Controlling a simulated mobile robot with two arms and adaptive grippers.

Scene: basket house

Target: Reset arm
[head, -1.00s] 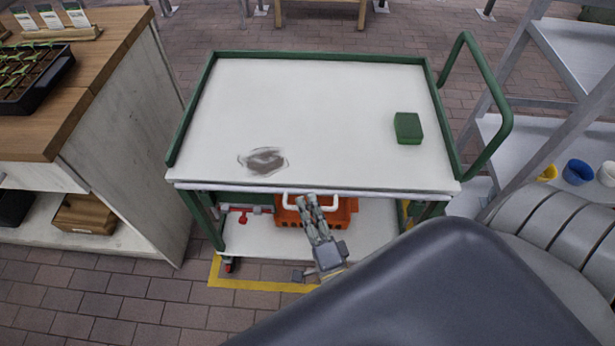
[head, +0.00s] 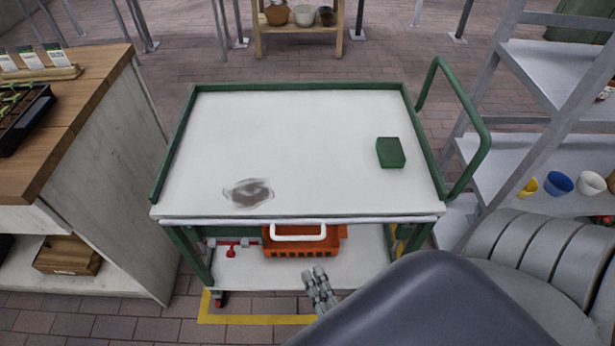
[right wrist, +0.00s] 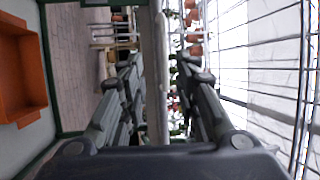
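My right gripper (head: 319,284) is low in front of the cart, at the lower middle of the head view, below the tabletop edge. In the right wrist view its two fingers (right wrist: 159,75) stand apart with a gap between them; they hold nothing. My left gripper is not in view. The task names no objects. The green-framed cart (head: 300,130) stands ahead with a white top. A green block (head: 391,153) lies on its right side, and a brown-grey smudge (head: 249,193) marks its front left.
An orange basket (head: 290,248) with a white handle sits on the cart's lower shelf; it also shows in the right wrist view (right wrist: 18,70). A wooden counter (head: 95,100) stands left, a grey shelf rack (head: 545,75) right. Brick floor lies open before the cart.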

